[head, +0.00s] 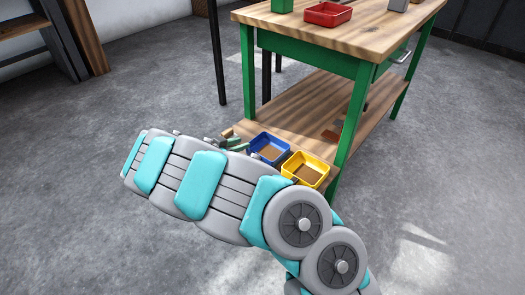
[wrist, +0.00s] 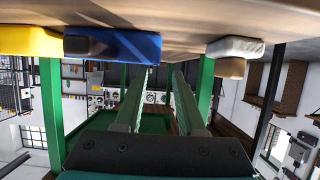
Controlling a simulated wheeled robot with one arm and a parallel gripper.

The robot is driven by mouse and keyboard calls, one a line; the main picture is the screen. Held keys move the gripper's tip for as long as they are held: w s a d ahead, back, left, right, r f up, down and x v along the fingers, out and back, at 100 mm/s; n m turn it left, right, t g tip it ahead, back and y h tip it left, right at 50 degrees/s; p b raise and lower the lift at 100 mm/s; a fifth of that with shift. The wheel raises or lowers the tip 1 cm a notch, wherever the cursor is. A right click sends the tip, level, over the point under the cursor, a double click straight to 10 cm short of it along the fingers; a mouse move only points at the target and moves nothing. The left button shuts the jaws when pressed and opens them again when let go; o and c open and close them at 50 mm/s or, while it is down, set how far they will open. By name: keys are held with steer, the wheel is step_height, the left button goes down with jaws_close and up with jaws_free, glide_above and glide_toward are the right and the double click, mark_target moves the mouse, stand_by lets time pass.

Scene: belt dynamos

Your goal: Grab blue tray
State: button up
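The blue tray (head: 257,141) stands on the wooden lower shelf of the green workbench, close to the shelf's near edge. In the wrist view the blue tray (wrist: 135,47) shows at the upper left, upside down, with a dark patch on its side. My gripper (wrist: 158,78) is open, with its two fingers apart and nothing visible between them. The tray lies beyond the fingertips and off to the left in that view. In the head view my arm crosses in front of the shelf, and small greenish finger parts show just left of the tray. The rest of the gripper is hidden.
A yellow tray (head: 322,178) stands beside the blue one on its right. A white rounded object (wrist: 236,47) shows on the other side in the wrist view. The green bench legs (head: 350,120) and tabletop (head: 375,30) frame the shelf. A red tray (head: 328,14) is on top.

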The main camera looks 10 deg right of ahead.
steer(key=x, duration=0.6)
steer(key=shift+w+d+f, duration=0.1)
steer(key=shift+d+f, duration=0.05)
steer(key=shift+d, duration=0.1)
steer(key=shift+c, duration=0.3)
jaws_close()
stand_by(0.9)
